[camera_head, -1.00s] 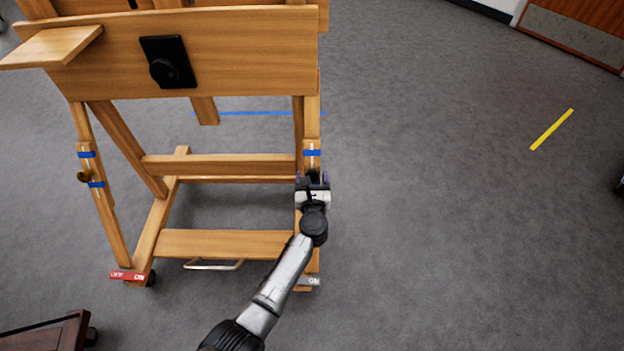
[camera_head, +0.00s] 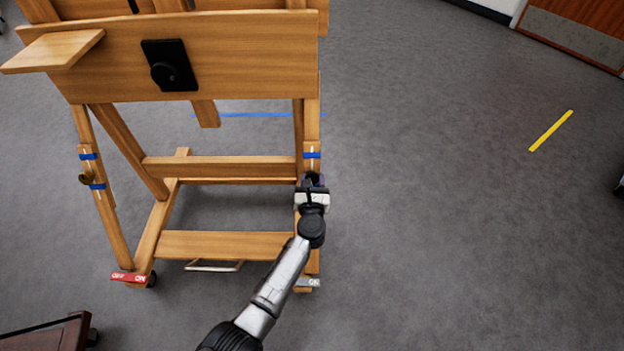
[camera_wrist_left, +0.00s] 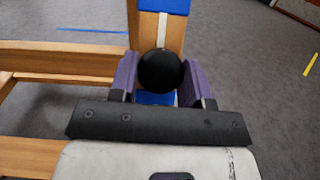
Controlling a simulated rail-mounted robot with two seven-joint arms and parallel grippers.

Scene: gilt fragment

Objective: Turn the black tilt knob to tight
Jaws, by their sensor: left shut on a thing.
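The black tilt knob (camera_wrist_left: 161,71) is a round black ball-like knob on the front of the wooden easel's right leg (camera_head: 312,128). My left gripper (camera_head: 312,182) is at this leg, below the upper blue band. In the left wrist view its two purple finger pads (camera_wrist_left: 160,80) stand on either side of the knob and are shut on it. In the head view the gripper mostly hides the knob. Any mark for the knob's turn is not visible. My right gripper is not in view.
The easel's panel (camera_head: 250,60) carries a black plate with a round black knob (camera_head: 165,73). A brownish knob (camera_head: 86,179) sits on the left leg. Carpet to the right is clear around a yellow strip (camera_head: 551,131).

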